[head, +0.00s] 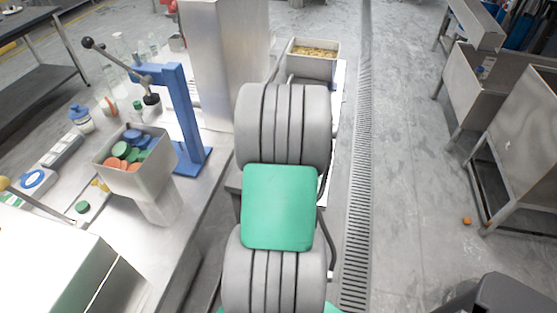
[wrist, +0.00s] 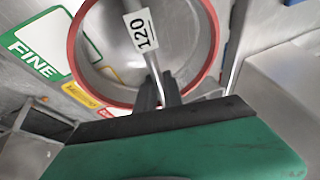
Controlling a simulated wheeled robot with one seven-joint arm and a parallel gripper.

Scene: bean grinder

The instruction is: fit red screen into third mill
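In the wrist view a large round piece with a red rim (wrist: 74,42) fills the top middle, with bare grey metal inside it; I take it for the red screen. A thin metal bar with a white tag reading "120" (wrist: 140,31) crosses it and runs down to my gripper (wrist: 160,92). My gripper's two dark fingers are close together on either side of this bar and look shut on it. How the bar joins the rim is hidden. I cannot tell whether the rim is seated in a mill. In the head view my arm hides the gripper and screen.
A green-edged "FINE" label (wrist: 38,45) and a yellow label (wrist: 84,96) lie beside the rim. In the head view, a blue press frame (head: 183,110) and a metal hopper of coloured discs (head: 134,158) stand on the left bench. A food-filled tray (head: 313,60) is behind my arm.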

